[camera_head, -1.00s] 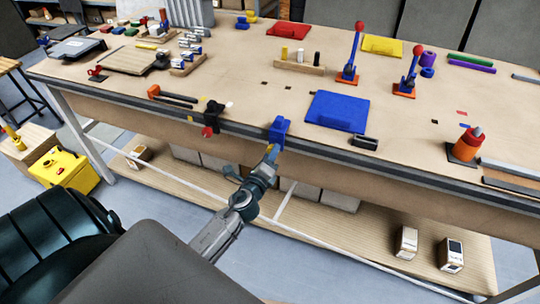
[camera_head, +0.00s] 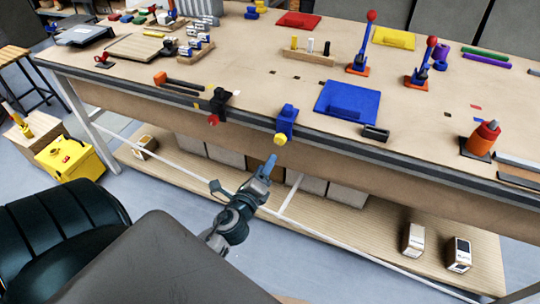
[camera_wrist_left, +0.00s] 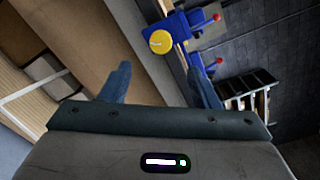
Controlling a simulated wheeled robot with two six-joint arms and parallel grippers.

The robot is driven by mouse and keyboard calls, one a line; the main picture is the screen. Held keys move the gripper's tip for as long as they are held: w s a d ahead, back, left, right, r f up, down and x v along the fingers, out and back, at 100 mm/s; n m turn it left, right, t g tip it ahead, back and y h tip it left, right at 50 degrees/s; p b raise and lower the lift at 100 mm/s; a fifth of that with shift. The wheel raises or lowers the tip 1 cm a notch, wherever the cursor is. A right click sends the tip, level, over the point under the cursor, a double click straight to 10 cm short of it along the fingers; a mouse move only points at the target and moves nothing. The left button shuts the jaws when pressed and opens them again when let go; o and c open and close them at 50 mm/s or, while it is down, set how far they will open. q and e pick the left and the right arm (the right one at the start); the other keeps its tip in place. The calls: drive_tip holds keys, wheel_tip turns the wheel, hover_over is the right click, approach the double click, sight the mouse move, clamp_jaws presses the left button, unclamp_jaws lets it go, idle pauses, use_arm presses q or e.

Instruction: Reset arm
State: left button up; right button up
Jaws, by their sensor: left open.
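My left gripper (camera_head: 266,167) is in front of the workbench's front edge, below the tabletop, with nothing in it. In the left wrist view its two blue fingers (camera_wrist_left: 160,85) are spread wide apart. The blue clamp (camera_head: 286,121) with a yellow knob sits on the bench edge just above the gripper. In the wrist view this clamp (camera_wrist_left: 172,22) lies beyond the fingers, apart from them. My right gripper is not in view.
The wooden workbench (camera_head: 240,90) holds a blue panel (camera_head: 346,105), red-knobbed toggle clamps and several mosaic pieces. A black clamp (camera_head: 217,104) grips its front edge. A lower shelf (camera_head: 375,225) carries boxes. A dark chair (camera_head: 60,235) stands at the lower left.

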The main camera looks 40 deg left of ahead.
use_arm(q)
drive_tip(key=shift+s+d, duration=0.15)
drive_tip(key=shift+s, duration=0.35)
drive_tip(key=s+a+f+n+g+h, duration=0.1)
drive_tip(key=s+f+n+g, duration=0.2)
drive_tip(key=f, duration=0.9)
drive_tip(key=s+f+n+g, duration=0.3)
drive_tip(key=f, duration=0.9)
drive_tip(key=s+a+f+n+g+h, duration=0.1)
drive_tip(key=s+f+n+g, duration=0.15)
drive_tip(key=f, duration=0.95)
drive_tip(key=s+d+f+n+g, duration=0.1)
drive_tip(key=s+f+n+g, duration=0.1)
drive_tip(key=s+f+n, duration=0.2)
drive_tip(key=s+d+f+n+g+h, duration=0.1)
drive_tip(key=s+f+n+g, duration=0.2)
drive_tip(key=s+f, duration=0.7)
drive_tip(key=s+d+f+n+g, duration=0.2)
drive_tip(key=s+f+n, duration=0.3)
drive_tip(key=s, duration=1.1)
wheel_tip(320, 180, down, 2)
drive_tip(key=shift+s+f+n+g+h, duration=0.15)
drive_tip(key=shift+f+n+g+h, duration=0.1)
drive_tip(key=shift+n+g+h, duration=0.1)
